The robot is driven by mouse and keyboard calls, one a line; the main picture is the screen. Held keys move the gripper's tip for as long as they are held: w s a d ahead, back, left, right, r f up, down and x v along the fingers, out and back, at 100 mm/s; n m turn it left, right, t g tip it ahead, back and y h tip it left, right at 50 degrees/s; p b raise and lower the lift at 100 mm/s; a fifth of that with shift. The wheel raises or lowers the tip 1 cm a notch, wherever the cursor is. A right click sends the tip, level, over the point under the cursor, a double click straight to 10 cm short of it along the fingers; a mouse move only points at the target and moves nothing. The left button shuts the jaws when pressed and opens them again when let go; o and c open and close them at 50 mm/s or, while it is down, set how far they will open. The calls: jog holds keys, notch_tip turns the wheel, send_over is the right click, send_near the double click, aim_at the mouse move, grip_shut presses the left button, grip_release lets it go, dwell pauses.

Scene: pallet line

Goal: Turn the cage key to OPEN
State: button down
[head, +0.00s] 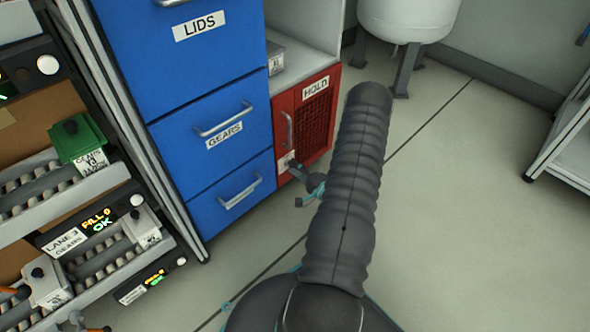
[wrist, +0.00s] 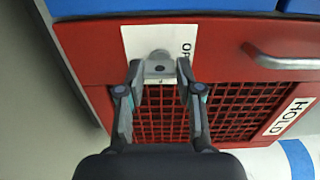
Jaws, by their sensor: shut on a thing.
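The red cage (head: 297,97) with a mesh door and a HOLD sign stands low beside the blue drawers in the head view. The cage key (wrist: 158,64), a small grey piece, sits on a white label plate (wrist: 137,38) on the red front (wrist: 85,62) in the wrist view. The plate's lettering is partly visible, beginning "OP"; the rest is hidden. My gripper (wrist: 160,75) has one finger on each side of the key and is shut on it. In the head view my gripper (head: 298,178) is at the cage's lower left, hiding the key.
The cage handle (wrist: 290,55) sticks out beside the plate. Blue drawers (head: 205,130) with handles stand directly left of the cage. A white tank (head: 408,18) on legs stands behind, and a white shelf unit (head: 565,140) is at right. The floor between is clear.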

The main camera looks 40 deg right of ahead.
jog(key=c, duration=0.8)
grip_release()
jog(key=shift+o, duration=0.2)
jog(key=s, duration=1.2)
jog(key=shift+d, duration=0.45)
